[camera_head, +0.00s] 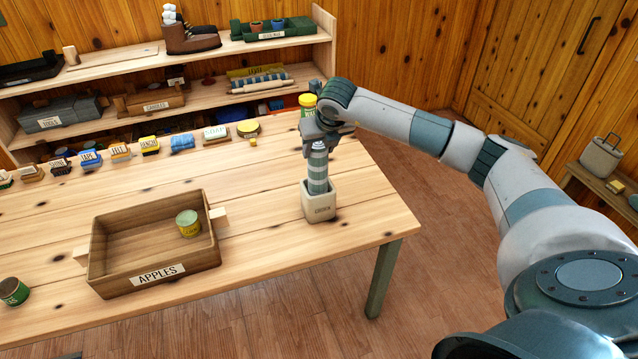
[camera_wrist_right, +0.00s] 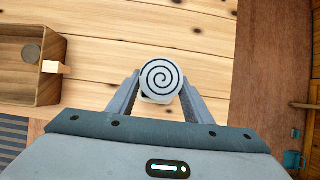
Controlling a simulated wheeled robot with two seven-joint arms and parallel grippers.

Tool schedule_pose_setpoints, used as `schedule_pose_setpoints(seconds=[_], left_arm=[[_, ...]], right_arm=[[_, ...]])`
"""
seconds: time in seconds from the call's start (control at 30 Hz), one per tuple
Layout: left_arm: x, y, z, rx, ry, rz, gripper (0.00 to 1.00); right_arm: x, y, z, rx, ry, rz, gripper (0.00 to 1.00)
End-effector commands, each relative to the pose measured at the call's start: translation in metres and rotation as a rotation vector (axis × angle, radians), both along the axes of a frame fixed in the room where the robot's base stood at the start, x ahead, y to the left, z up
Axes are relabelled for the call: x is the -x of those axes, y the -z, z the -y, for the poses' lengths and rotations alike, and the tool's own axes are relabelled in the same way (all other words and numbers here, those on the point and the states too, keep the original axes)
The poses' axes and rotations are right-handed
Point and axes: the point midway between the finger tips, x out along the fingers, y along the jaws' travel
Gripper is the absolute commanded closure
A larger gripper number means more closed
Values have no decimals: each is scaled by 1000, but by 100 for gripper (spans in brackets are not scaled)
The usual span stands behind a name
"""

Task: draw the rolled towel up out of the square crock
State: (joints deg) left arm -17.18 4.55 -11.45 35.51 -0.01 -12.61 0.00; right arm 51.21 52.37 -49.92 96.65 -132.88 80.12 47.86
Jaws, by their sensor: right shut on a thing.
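The rolled towel (camera_head: 318,173) is striped grey-green and pale and stands upright. Its lower end is inside the square crock (camera_head: 320,207), a cream pot with a dark label near the table's right end. My right gripper (camera_head: 319,146) points down from above and is shut on the towel's upper part. In the right wrist view the towel's round spiral end (camera_wrist_right: 161,79) sits between the two fingers (camera_wrist_right: 160,95). The crock is mostly hidden below the towel there. How deep the towel sits in the crock cannot be seen. My left gripper is not in view.
A wooden crate (camera_head: 157,273) labelled APPLES, with a green-yellow can (camera_head: 188,223) inside, stands left of the crock. Another can (camera_head: 13,291) is at the far left. Several small labelled items line the table's back edge. A yellow-lidded jar (camera_head: 307,103) stands behind my gripper.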

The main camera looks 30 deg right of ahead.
Motion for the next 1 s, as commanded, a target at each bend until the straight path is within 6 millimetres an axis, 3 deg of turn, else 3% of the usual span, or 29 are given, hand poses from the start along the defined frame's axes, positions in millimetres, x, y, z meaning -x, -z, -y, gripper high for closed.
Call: schedule_pose_setpoints(seconds=[0.5,1.0], left_arm=[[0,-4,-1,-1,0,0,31],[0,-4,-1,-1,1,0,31]], right_arm=[[-1,-22,0,-1,0,2,94],[0,-24,0,0,1,2,94]])
